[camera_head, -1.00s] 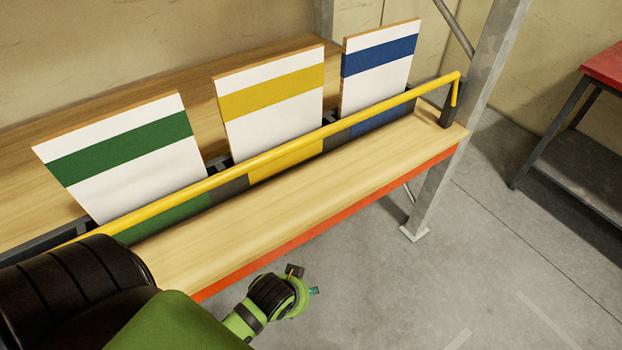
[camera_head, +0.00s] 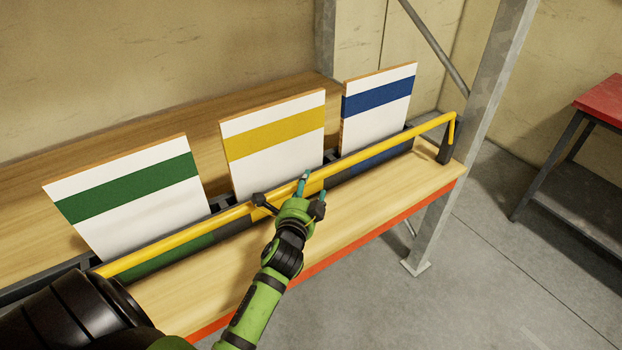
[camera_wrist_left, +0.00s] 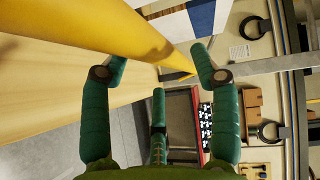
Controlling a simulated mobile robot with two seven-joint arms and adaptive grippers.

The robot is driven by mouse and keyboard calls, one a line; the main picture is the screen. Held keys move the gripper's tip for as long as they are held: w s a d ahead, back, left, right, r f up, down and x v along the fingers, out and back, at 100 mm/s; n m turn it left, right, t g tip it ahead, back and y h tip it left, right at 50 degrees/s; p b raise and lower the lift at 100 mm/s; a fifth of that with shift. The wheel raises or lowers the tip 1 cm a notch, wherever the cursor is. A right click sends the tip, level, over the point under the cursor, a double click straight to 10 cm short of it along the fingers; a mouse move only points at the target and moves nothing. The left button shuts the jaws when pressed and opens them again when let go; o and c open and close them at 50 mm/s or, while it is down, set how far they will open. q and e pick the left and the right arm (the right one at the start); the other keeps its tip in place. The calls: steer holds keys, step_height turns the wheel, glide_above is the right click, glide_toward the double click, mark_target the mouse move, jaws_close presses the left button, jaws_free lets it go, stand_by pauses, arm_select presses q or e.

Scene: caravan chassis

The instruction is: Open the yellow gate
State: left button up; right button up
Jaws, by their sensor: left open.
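The yellow gate is a long yellow bar (camera_head: 385,153) running along the front of the shelf, before three upright panels. Its right end bends down to a dark post at the shelf's right end. My left gripper (camera_head: 294,195) is at the middle of the bar, in front of the yellow-striped panel (camera_head: 275,142). In the left wrist view the gripper (camera_wrist_left: 158,68) is open, and the bar (camera_wrist_left: 95,30) crosses just ahead of its teal fingers. Whether a finger touches the bar I cannot tell. My right gripper is not in view.
A green-striped panel (camera_head: 130,190) and a blue-striped panel (camera_head: 378,105) flank the yellow one. The wooden shelf front (camera_head: 400,180) is bare. A grey metal upright (camera_head: 475,130) stands at its right end. A red-topped table (camera_head: 602,98) is at far right.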

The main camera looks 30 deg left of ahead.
mark_target(311, 181)
arm_select(q)
steer(key=shift+p+x, duration=0.3)
steer(key=shift+x, duration=1.8)
jaws_close()
